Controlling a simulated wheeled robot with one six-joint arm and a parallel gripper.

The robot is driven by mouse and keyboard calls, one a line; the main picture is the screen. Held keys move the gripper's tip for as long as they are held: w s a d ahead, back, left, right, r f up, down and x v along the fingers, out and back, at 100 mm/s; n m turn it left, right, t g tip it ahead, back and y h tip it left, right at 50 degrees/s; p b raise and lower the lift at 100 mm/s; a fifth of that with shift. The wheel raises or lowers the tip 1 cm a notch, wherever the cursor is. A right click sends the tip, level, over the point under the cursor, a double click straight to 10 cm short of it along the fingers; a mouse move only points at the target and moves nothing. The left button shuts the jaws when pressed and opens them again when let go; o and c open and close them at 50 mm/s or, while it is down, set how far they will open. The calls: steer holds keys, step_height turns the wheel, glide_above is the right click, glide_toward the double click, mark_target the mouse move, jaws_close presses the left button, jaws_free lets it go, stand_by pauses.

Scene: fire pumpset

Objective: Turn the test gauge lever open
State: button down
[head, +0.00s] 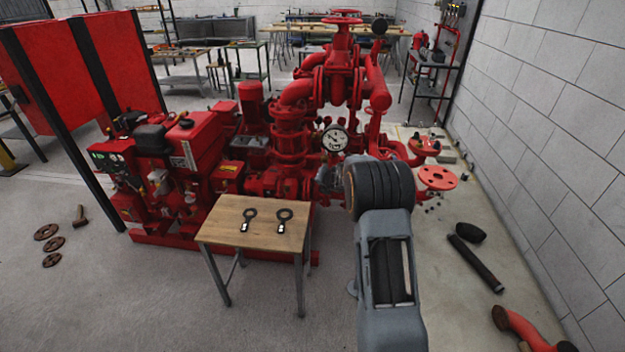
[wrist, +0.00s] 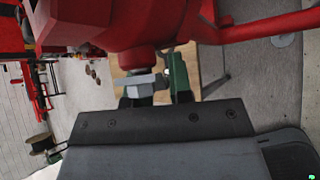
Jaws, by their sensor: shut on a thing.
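The test gauge lever (wrist: 140,80) looks like a small pale metal piece below a red fitting in the wrist view. My gripper (wrist: 158,88) is shut on it, with one finger on each side; the right finger shows green. The exact grip contact and the lever's angle are hard to tell. In the head view, a round white-faced gauge (head: 335,138) sits on the red pump set (head: 290,150), just left of my arm's dark wrist joint. My arm hides most of the gripper and the lever there.
A small wooden-topped table (head: 255,222) with two dark ring-headed tools stands in front of the pump. Red pipework crowds the gripper closely. A red flange (head: 437,178) is to the right. A dark cylinder (head: 475,262) lies on the floor near the grey block wall (head: 570,130).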

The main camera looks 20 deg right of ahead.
steer(key=shift+w+r, duration=0.15)
steer(key=shift+r, duration=0.25)
steer(key=c, duration=1.3)
jaws_free()
steer(key=shift+c, duration=0.2)
steer(key=o, duration=0.3)
steer(key=shift+f, duration=0.2)
steer(key=shift+p+v, duration=0.55)
steer(key=shift+v, duration=6.4)
steer(key=shift+c, duration=0.2)
